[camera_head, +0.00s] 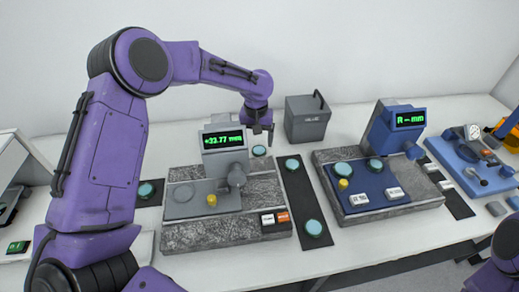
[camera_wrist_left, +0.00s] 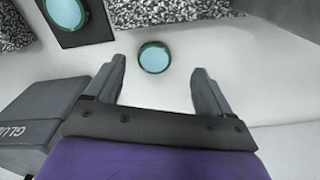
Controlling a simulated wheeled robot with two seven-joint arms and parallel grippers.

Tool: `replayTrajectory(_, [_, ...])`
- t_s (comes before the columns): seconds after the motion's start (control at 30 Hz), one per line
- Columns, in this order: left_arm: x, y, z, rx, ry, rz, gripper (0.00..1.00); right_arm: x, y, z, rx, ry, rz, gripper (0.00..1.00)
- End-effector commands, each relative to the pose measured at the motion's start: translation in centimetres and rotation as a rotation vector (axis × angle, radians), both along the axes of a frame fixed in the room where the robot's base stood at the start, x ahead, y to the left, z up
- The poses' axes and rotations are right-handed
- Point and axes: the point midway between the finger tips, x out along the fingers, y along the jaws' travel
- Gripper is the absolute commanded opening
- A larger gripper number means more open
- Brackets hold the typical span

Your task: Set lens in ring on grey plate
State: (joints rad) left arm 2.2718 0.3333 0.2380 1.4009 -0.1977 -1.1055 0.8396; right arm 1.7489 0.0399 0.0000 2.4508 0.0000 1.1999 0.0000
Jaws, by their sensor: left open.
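A teal-rimmed lens (camera_head: 259,150) lies alone on the white table behind the grey-plate instrument; it also shows in the left wrist view (camera_wrist_left: 154,57). My left gripper (camera_head: 263,130) is above it, open and empty. In the left wrist view the fingertips (camera_wrist_left: 158,72) stand on either side of the lens in the picture, and it looks below them, not held. My right gripper is out of view.
A dark mat (camera_head: 300,196) holds two more lenses (camera_head: 292,164) (camera_head: 314,228). A grey lidded box (camera_head: 307,122) stands right of my left gripper. A display reading +33.77 mm (camera_head: 224,141) rises behind the grey plate. A blue-plate instrument (camera_head: 368,188) stands farther right.

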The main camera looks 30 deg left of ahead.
Motion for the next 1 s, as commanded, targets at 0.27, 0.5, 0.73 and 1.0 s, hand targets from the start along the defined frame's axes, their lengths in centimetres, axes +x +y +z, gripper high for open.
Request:
replayTrajectory(0.27, [0.8, -0.2, -4.5, 0.000, 0.009, -0.001, 0.82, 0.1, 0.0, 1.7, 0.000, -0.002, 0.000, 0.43])
replayTrajectory(0.5, [0.9, -0.3, -4.7, 0.000, 0.007, -0.002, 0.69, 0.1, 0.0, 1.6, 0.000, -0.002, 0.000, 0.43])
replayTrajectory(0.73, [0.9, -0.2, -4.7, -0.001, 0.008, -0.002, 0.21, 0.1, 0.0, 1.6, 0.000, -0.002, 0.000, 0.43])
replayTrajectory(1.0, [1.0, -0.3, -3.7, 0.001, 0.004, -0.003, 0.16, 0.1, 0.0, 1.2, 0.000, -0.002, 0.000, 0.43])
